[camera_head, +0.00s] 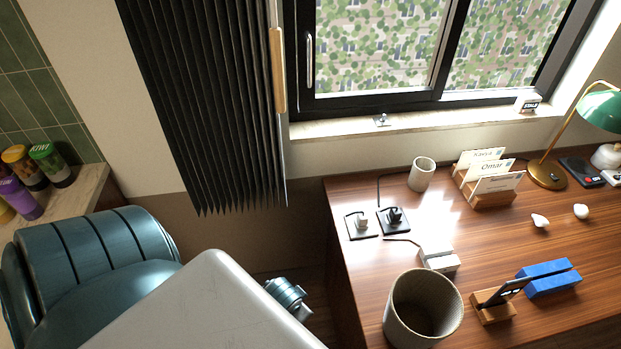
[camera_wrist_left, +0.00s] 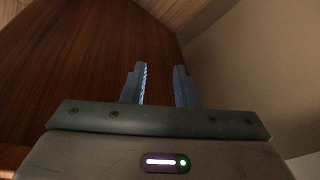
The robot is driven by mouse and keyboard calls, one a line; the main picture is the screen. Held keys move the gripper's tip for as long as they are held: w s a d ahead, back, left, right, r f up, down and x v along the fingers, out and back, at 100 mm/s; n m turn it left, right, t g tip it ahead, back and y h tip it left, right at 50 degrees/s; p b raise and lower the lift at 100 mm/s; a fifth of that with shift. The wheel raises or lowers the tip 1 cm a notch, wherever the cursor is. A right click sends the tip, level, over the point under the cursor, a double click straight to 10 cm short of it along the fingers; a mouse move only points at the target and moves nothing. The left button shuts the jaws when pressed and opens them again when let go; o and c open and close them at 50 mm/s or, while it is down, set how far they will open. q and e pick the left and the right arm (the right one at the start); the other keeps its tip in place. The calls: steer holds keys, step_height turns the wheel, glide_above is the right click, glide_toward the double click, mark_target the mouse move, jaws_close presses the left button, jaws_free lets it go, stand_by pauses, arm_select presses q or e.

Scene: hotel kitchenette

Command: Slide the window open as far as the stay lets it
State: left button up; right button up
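The window (camera_head: 437,95) has a dark frame and two panes at the top of the head view. A pale vertical handle (camera_head: 308,60) is on the left sash, near the left jamb. The sash looks to be against that jamb, with no gap that I can make out. A small metal piece (camera_head: 381,120) is on the sill below; I cannot tell whether it is the stay. My left gripper (camera_wrist_left: 160,85) is open and empty in the left wrist view, before a dark wood panel, and away from the window. My right gripper is not in view.
A dark pleated curtain (camera_head: 205,100) with a wooden strip (camera_head: 278,70) hangs left of the window. The wooden desk (camera_head: 350,285) below holds a white cup (camera_head: 421,174), a card holder (camera_head: 490,195), a large pot (camera_head: 422,310) and a lamp (camera_head: 548,172). A small sign (camera_head: 528,103) stands on the sill.

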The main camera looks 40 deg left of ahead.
arm_select(q)
steer(key=w+a+r+n+t+y, duration=0.25)
steer(key=w+r, duration=0.35)
steer(key=r, duration=0.5)
steer(key=n+t+y, duration=0.2)
steer(key=n+y, duration=0.9)
steer(key=y, duration=0.1)
glide_toward(310, 65)
steer(key=p+x, duration=0.3)
steer(key=x, duration=0.6)
steer(key=shift+w+a+r+p, duration=0.1)
steer(key=shift+a+p, duration=0.2)
steer(key=shift+a, duration=0.05)
steer(key=shift+w+a, duration=0.25)
steer(key=shift+a, duration=0.15)
jaws_close()
